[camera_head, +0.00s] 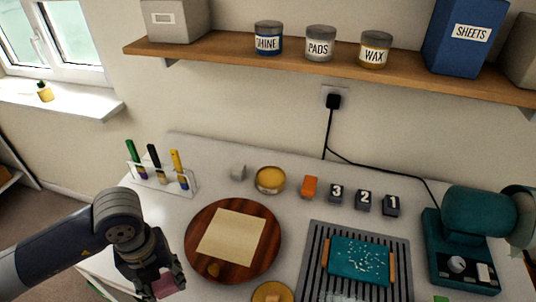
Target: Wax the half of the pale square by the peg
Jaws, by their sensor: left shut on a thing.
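The pale square (232,236) lies flat on a round dark wooden board (268,240). A small brown peg (213,269) stands at the board's near edge, beside the square's near side. Any wax on the square cannot be made out. My left gripper (162,279) is at the lower left, left of and nearer than the board. It is shut on a pink block (169,287), partly hidden by the fingers and apart from the square. An open tin with a yellow filling (270,179) stands behind the board. My right gripper is not in view.
A pen rack (165,181), a pale cube (238,172), an orange block (309,186) and number blocks (363,199) stand along the back. A slatted grey mat (313,260) bears a teal block (358,262). A teal machine (462,240) stands right. A yellow disc (272,292) is in front.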

